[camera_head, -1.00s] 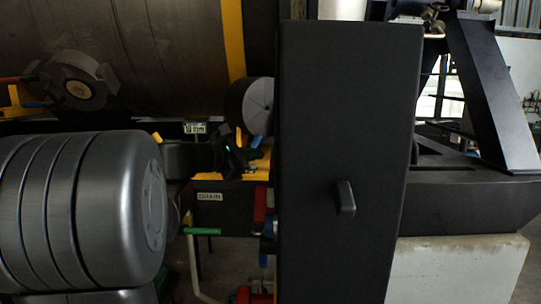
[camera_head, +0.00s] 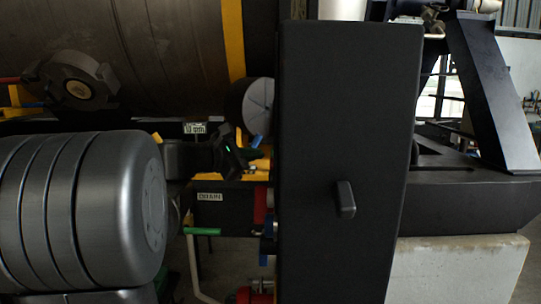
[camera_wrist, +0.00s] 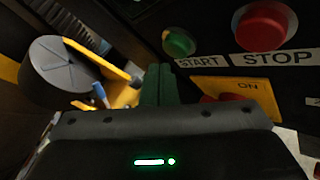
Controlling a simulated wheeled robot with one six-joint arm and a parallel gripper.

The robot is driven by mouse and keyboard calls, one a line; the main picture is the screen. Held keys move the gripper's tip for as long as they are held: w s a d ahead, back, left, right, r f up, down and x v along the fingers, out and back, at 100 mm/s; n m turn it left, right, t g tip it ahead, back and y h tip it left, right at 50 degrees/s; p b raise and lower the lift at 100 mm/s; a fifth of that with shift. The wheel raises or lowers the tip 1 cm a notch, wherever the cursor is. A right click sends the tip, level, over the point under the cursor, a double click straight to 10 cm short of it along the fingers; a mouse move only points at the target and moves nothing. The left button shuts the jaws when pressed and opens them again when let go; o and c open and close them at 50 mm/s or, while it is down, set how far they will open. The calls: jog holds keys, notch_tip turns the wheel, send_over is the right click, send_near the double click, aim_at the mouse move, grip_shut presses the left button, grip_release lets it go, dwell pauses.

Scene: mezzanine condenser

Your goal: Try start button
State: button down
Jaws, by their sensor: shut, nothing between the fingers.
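In the wrist view the round green start button (camera_wrist: 179,42) sits on a dark panel, with a white START label (camera_wrist: 197,62) below it. My gripper (camera_wrist: 160,72) is shut and empty. Its dark green fingers lie just below and left of the button in that view. I cannot tell whether they touch it. In the head view my gripper (camera_head: 252,155) is left of a tall black door (camera_head: 345,100). The start button does not show in that view.
A red stop button (camera_wrist: 264,22) is right of the start button, and a yellow ON plate (camera_wrist: 250,88) is below. A grey round end cap (camera_wrist: 65,70) is at left. The black door's handle (camera_head: 345,199) faces me. A green-handled pipe (camera_head: 203,231) is below my gripper.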

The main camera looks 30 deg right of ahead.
jog(key=shift+d, duration=0.1)
dwell(0.5)
jog(key=shift+s+d, duration=0.25)
jog(key=shift+s+d+b, duration=0.2)
jog(key=shift+d+b, duration=0.1)
jog(key=shift+d, duration=0.1)
dwell(0.7)
jog(key=shift+w+a, duration=0.1)
jog(key=shift+a, duration=0.05)
jog(key=shift+w+a, duration=0.35)
jog(key=shift+a, duration=0.25)
jog(key=w+a, duration=0.1)
jog(key=a, duration=0.2)
jog(key=w+a, duration=0.1)
jog(key=shift+w+a+p, duration=0.15)
jog(key=shift+w+p, duration=0.15)
jog(key=shift+p, duration=0.05)
dwell(0.8)
